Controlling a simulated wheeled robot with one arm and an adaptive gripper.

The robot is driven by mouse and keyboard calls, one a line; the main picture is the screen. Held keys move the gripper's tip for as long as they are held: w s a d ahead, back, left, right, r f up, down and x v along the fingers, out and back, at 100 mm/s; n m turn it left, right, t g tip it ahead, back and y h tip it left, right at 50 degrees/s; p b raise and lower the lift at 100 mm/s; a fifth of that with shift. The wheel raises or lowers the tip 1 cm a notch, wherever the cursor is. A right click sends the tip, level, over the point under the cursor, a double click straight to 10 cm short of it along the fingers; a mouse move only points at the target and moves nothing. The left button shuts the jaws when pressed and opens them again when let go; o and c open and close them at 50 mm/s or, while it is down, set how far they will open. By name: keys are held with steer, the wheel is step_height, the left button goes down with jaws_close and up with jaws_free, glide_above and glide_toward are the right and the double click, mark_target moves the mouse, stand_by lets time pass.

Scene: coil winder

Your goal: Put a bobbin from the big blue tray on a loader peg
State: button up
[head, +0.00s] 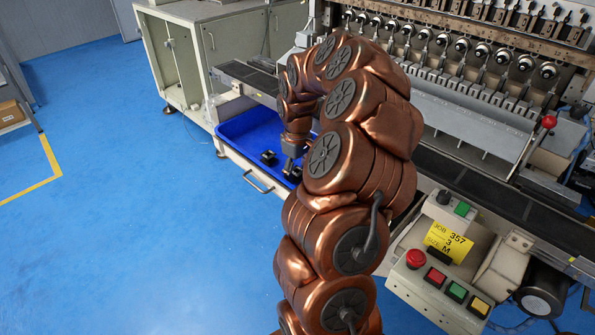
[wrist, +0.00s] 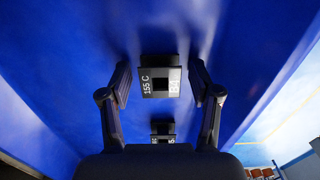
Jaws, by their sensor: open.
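The big blue tray (head: 246,124) sits low at the front left of the machine in the head view, and its blue floor fills much of the wrist view. A black bobbin (wrist: 160,76) marked "155 C" lies in the tray, between and slightly beyond my fingertips in the wrist view. A second dark bobbin (wrist: 162,131) lies nearer my palm, partly hidden by it. My gripper (wrist: 161,84) is open and empty, reaching down over the tray. In the head view, a dark bobbin (head: 268,158) shows on the tray floor. I cannot clearly identify the loader pegs.
The winder has a row of round spindle ends (head: 483,51) along its upper front. A dark rail (head: 450,178) runs along the machine front. A control box (head: 440,285) with coloured buttons stands at the lower right. The blue floor (head: 110,190) at left is clear.

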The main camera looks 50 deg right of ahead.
steer(key=shift+r+p, duration=0.2)
steer(key=shift+p, duration=0.15)
step_height(320, 180, up, 7)
steer(key=b, duration=0.1)
steer(key=s+a+r+n, duration=0.1)
steer(key=s+a+r, duration=0.15)
steer(key=a, duration=0.75)
steer(key=s+a+r+n, duration=0.1)
steer(key=s+a+r, duration=0.15)
steer(key=a, duration=0.85)
steer(key=s+a+f+m+g, duration=0.1)
steer(key=s+a+f, duration=0.1)
steer(key=s+a, duration=0.55)
steer(key=s+a+f+m+g, duration=0.15)
steer(key=s+a, duration=0.25)
steer(key=s, duration=0.7)
steer(key=s+p+v, duration=0.2)
steer(key=p+v, duration=0.7)
steer(key=shift+r+t+p, duration=0.3)
steer(key=shift+r+t, duration=0.05)
steer(key=shift+r, duration=0.25)
